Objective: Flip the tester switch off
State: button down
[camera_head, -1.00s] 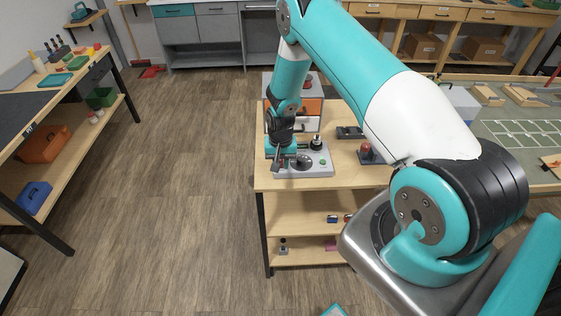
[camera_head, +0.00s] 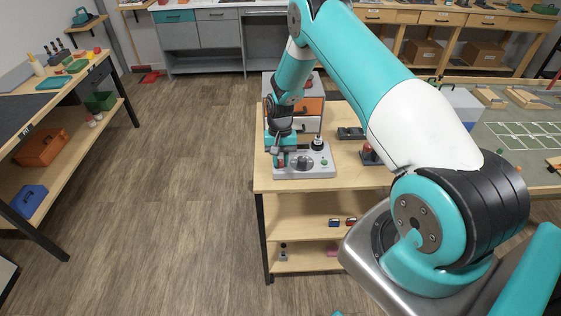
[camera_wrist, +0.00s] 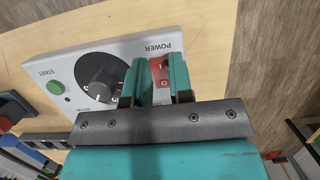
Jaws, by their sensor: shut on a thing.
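The tester (camera_head: 318,170) is a light grey box on the small wooden table, and its panel (camera_wrist: 70,58) fills the upper left of the wrist view. The panel has a black knob (camera_wrist: 98,72), a green START button (camera_wrist: 55,88) and a red switch (camera_wrist: 160,70) by the POWER label. My gripper (camera_wrist: 158,78) points down at the POWER end, with one teal finger on each side of the red switch. It is shut on the switch, which is partly hidden by the fingers. In the head view my gripper (camera_head: 280,162) is at the tester's left end.
A drawer unit (camera_head: 308,108) with an orange drawer stands behind the tester. A small dark box (camera_head: 350,133) and a dark stand with a red top (camera_head: 369,152) sit to its right. The floor (camera_head: 180,210) left of the table is clear.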

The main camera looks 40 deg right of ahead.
aim_at(280, 156)
jog(key=c, duration=1)
grip_release()
jog(key=shift+r, duration=0.1)
jog(key=b+v, duration=0.5)
jog(key=v, duration=1.2)
jog(key=shift+w+d, duration=0.1)
jog(key=shift+d, duration=0.05)
